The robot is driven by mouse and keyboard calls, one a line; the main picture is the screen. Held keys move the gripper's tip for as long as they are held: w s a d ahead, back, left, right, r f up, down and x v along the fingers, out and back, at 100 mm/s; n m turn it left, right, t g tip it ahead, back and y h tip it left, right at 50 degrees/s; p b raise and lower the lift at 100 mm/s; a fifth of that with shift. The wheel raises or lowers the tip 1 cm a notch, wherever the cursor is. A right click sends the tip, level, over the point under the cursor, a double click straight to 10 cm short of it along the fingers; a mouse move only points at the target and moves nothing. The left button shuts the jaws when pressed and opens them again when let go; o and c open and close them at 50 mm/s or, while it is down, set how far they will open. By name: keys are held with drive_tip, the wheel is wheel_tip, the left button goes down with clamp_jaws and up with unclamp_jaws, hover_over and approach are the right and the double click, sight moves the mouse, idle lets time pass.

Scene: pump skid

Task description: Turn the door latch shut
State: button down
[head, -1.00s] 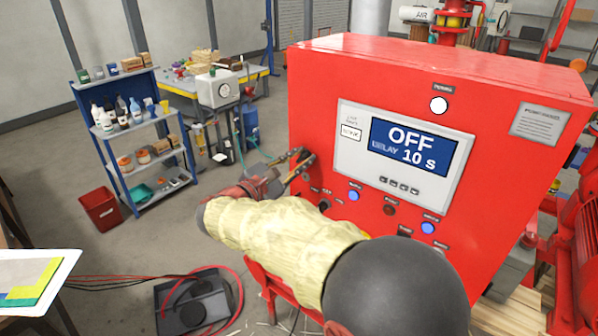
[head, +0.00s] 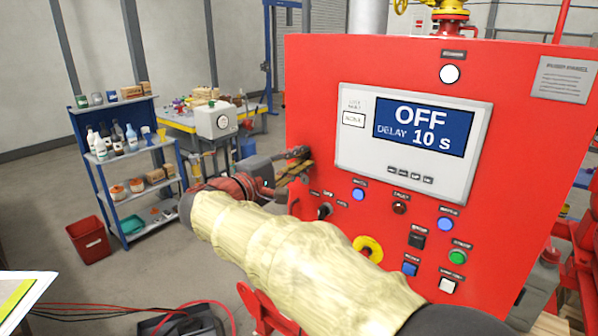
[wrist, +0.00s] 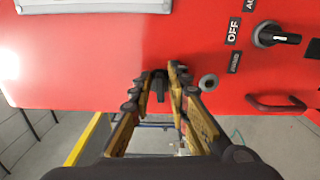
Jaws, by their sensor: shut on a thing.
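The red control cabinet (head: 315,110) fills the right of the head view, its display reading OFF, DELAY 10 s. The black door latch (wrist: 159,86) is at the door's edge in the wrist view, its lever pointing down the picture between my fingers. It also shows in the head view (head: 299,152) at the cabinet's left edge. My gripper (wrist: 158,78) is shut on the latch, with one yellow-and-black finger on each side. In the head view my gripper (head: 295,170) reaches the latch from the left, and the fingers partly hide it.
A black rotary switch (wrist: 275,38), a small round fitting (wrist: 208,82) and a dark red handle (wrist: 275,104) sit right of the latch in the wrist view. A blue shelf (head: 140,170) and a red bin (head: 88,240) stand left. Grey floor lies between.

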drive_tip(key=shift+m+b, duration=0.55)
drive_tip(key=shift+m, duration=0.05)
drive_tip(key=c, duration=2)
unclamp_jaws()
drive_tip(key=shift+f, duration=0.1)
drive_tip(key=shift+o, duration=0.2)
drive_tip(key=v, duration=1.2)
